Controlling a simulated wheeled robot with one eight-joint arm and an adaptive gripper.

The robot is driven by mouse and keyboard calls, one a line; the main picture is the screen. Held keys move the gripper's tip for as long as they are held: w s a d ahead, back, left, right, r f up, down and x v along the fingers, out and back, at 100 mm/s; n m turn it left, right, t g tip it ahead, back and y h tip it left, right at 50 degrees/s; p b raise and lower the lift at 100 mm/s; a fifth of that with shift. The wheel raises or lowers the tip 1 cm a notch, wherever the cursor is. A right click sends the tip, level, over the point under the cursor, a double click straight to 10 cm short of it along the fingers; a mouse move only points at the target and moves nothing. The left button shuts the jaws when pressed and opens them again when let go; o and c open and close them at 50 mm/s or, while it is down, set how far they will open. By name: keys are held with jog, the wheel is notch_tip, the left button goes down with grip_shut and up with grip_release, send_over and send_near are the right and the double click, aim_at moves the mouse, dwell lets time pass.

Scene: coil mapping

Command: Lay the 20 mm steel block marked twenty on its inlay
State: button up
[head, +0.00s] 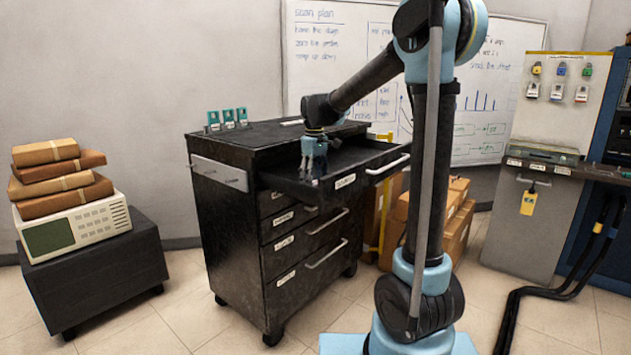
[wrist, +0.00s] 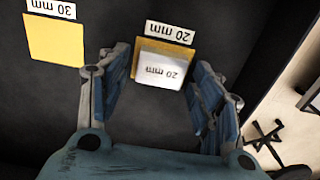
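The steel block (wrist: 161,66), pale and marked 20 mm, sits over the yellow inlay (wrist: 193,45) beside the 20 mm label (wrist: 170,32) in the wrist view. Yellow shows past some of its edges. Whether the block rests on the inlay or hangs just above it cannot be told. My gripper (wrist: 164,72) has one finger close on each side of the block. Whether the fingers press on it or stand slightly apart is unclear. In the head view my gripper (head: 313,172) points down into the open top drawer (head: 345,170); block and inlay cannot be made out there.
A second yellow inlay (wrist: 56,40), bare and labelled 30 mm, lies left in the wrist view. The black cabinet (head: 232,205) has small teal items (head: 228,115) on top. A dark low stand (head: 95,265) is at left; cardboard boxes (head: 455,220) stand behind my arm.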

aim_at(314, 182)
notch_tip(314, 182, up, 12)
dwell(0.9)
jog(key=shift+r, duration=0.1)
